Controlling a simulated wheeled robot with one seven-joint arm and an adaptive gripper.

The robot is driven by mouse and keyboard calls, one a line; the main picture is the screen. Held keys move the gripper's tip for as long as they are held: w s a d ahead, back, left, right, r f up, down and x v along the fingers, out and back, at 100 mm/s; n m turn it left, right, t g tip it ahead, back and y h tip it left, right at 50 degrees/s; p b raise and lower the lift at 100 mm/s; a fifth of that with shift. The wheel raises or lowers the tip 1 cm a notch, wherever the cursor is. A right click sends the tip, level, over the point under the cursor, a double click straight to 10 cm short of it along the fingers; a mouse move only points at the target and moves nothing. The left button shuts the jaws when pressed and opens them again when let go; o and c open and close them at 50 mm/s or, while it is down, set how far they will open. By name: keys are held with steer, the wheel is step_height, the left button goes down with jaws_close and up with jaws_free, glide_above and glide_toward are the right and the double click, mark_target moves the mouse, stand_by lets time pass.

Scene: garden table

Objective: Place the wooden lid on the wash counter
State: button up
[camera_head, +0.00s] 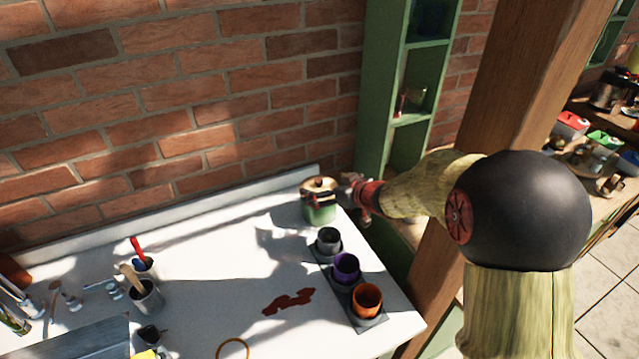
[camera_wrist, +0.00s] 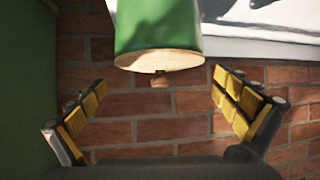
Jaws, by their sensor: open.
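The wooden lid (camera_head: 319,185) sits on a green pot (camera_head: 318,211) at the back right corner of the white wash counter (camera_head: 215,260). In the wrist view the lid (camera_wrist: 160,61) and its small knob appear upside down below the green pot (camera_wrist: 157,25). My gripper (camera_wrist: 159,82) is open, with its yellow-padded fingers spread to either side of the knob and nothing between them in their grip. In the head view my gripper (camera_head: 352,190) is just right of the pot, at lid height, and its fingertips are hard to make out.
Grey, purple (camera_head: 346,267) and orange (camera_head: 366,299) cups stand on dark squares along the right edge. A cup with tools (camera_head: 146,296) is at the left. A red-brown stain (camera_head: 289,301) marks the middle. A brick wall and green shelf (camera_head: 385,120) stand behind.

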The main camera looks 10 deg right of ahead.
steer(key=s+d+r+m+h+p, duration=0.1)
steer(key=s+d+r+m+h, duration=0.2)
steer(key=s+r, duration=0.35)
steer(key=s+d+r+h, duration=0.3)
steer(key=s+d+r, duration=0.2)
steer(key=s+r, duration=0.15)
steer(key=s+a+g, duration=0.3)
steer(key=s+a, duration=0.1)
steer(key=s, duration=0.9)
steer(key=s+a+m+g+y, duration=0.1)
steer(key=s+a, duration=0.4)
steer(key=s, duration=0.8)
steer(key=shift+g, duration=0.9)
steer(key=shift+d+r, duration=0.1)
